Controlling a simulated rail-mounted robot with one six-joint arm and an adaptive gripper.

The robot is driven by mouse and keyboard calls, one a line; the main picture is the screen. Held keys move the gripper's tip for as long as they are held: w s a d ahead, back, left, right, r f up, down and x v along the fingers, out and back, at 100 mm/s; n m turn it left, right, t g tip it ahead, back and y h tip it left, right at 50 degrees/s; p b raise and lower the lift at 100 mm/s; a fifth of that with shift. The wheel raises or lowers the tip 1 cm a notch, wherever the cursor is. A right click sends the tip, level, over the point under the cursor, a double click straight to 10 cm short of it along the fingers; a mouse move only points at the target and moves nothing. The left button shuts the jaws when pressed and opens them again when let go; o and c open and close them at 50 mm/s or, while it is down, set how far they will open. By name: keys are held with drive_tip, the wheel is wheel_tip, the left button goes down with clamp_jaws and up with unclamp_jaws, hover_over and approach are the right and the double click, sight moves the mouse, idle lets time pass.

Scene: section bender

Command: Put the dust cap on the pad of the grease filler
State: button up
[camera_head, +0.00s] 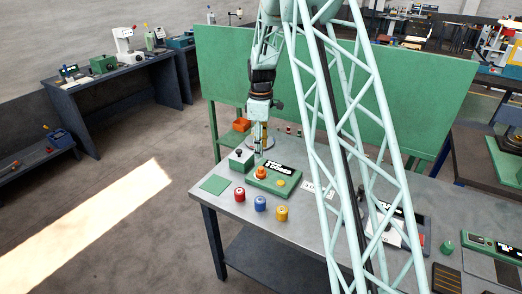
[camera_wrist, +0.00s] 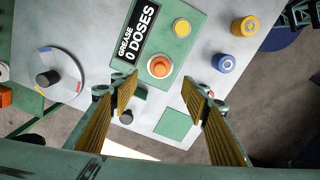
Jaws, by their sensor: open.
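The grease filler (camera_head: 273,179) is a green box with a black display, and it also shows in the wrist view (camera_wrist: 187,52), where it reads "GREASE 0 DOSES". An orange round cap, probably the dust cap (camera_wrist: 159,66), sits on the filler; it shows in the head view (camera_head: 261,172). A flat green square, possibly the pad (camera_wrist: 174,125), lies bare on the table beside the filler, at left in the head view (camera_head: 214,185). My gripper (camera_wrist: 164,85) is open and empty above the table, its fingers on either side below the orange cap in the picture.
Red (camera_head: 239,195), blue (camera_head: 260,203) and yellow (camera_head: 281,213) pots line the table's front. A round dial (camera_wrist: 48,77) is at left in the wrist view. A green panel (camera_head: 230,75) stands behind.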

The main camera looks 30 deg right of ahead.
drive_tip(key=shift+r, duration=0.1)
idle(0.5)
drive_tip(key=s+a+r+m+t, duration=0.1)
drive_tip(key=s+a+r+m, duration=0.1)
drive_tip(key=s+a+r, duration=0.45)
drive_tip(key=s+a+r+m, duration=0.1)
drive_tip(key=s+a+r, duration=0.2)
drive_tip(key=s+r, duration=0.65)
drive_tip(key=s+a+r+m+t, duration=0.15)
drive_tip(key=s+a+r, duration=0.35)
drive_tip(key=r, duration=0.7)
drive_tip(key=s+a+r+m, duration=0.1)
drive_tip(key=s+a+r, duration=0.2)
drive_tip(key=s, duration=0.5)
drive_tip(key=s+a+r+m, duration=0.2)
drive_tip(key=s+r, duration=0.2)
drive_tip(key=s, duration=0.4)
drive_tip(key=s+a+f+m, duration=0.1)
drive_tip(key=s+a, duration=0.1)
drive_tip(key=s, duration=0.6)
drive_tip(key=s+a+m+t, duration=0.1)
drive_tip(key=s, duration=0.8)
drive_tip(key=shift+s+a+f, duration=0.2)
drive_tip(key=shift+a+f, duration=0.2)
drive_tip(key=shift+s+m, duration=0.1)
drive_tip(key=shift+m, duration=0.15)
